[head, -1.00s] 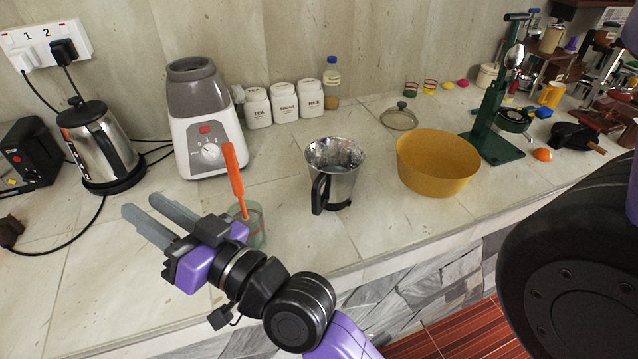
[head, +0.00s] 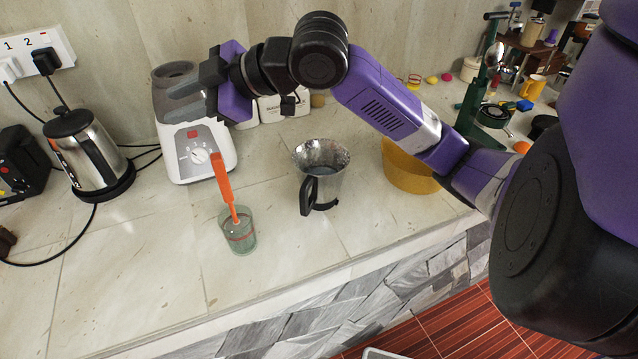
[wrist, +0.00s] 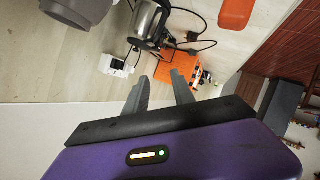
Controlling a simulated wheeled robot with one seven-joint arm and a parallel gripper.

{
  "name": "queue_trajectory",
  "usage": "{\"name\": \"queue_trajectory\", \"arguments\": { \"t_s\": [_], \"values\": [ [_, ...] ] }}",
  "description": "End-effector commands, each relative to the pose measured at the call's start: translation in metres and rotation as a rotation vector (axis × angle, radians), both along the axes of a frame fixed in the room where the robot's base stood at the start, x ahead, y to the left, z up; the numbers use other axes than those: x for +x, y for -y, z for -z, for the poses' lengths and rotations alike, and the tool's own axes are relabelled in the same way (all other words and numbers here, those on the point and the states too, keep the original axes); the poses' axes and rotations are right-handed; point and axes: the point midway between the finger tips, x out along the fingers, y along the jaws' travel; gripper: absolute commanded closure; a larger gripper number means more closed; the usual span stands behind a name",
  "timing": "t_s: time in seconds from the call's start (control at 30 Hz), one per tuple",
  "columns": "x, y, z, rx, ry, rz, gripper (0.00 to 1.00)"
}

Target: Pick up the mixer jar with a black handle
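The mixer jar (head: 328,182) is a steel cup with a black handle (head: 309,194) on its near left side. It stands upright on the stone counter in the middle of the head view. My gripper (head: 170,102) is raised up and to the left of the jar, in front of the white and grey mixer base (head: 206,148). Its two grey fingers are apart with nothing between them. In the wrist view the fingers (wrist: 160,95) also show spread and empty. The jar does not clearly show in the wrist view.
A glass (head: 241,238) with an orange-handled tool stands left of the jar. A yellow bowl (head: 405,174) is to its right, partly behind my arm. A steel kettle (head: 92,155) is at far left. Counter in front of the jar is clear.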

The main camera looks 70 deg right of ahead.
Motion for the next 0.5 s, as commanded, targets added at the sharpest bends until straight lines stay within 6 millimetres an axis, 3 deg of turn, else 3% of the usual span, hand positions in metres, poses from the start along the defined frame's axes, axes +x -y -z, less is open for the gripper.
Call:
{"name": "queue_trajectory", "arguments": {
  "t_s": [0.03,0.1,0.23,0.3,0.4,0.5],
  "values": [
    [-0.018,0.021,0.017,-0.069,-0.111,0.019,0.7],
    [-0.046,0.043,0.047,-0.141,-0.281,0.027,0.7],
    [-0.116,0.074,0.099,-0.242,-0.618,0.016,0.7],
    [-0.154,0.086,0.117,-0.275,-0.778,0.002,0.7],
    [-0.195,0.096,0.13,-0.302,-0.942,-0.02,0.7],
    [-0.217,0.101,0.136,-0.312,-1.027,-0.035,0.7]
  ]
}}
